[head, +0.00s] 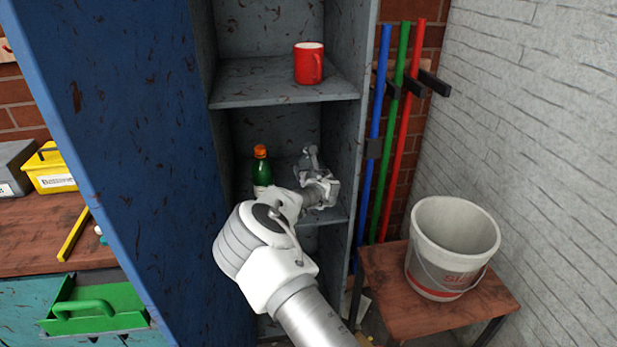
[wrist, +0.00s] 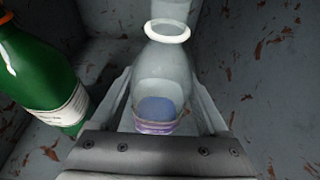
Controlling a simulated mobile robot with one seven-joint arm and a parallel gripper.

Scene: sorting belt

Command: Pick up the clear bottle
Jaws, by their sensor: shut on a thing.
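The clear bottle (wrist: 168,62) stands between the two fingers of my gripper (wrist: 162,95) in the wrist view, with a pale ring round its neck and blue and purple colour low on its body. My gripper is shut on it. In the head view my gripper (head: 319,183) reaches into the lower compartment of the blue cabinet, and the clear bottle (head: 311,157) shows only faintly there. I cannot tell whether its base touches the shelf.
A green bottle (head: 262,171) with an orange cap stands close on the left; it also shows in the wrist view (wrist: 38,75). A red mug (head: 307,64) sits on the shelf above. The cabinet's side walls are near. A bucket (head: 447,250) stands on a stool at right.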

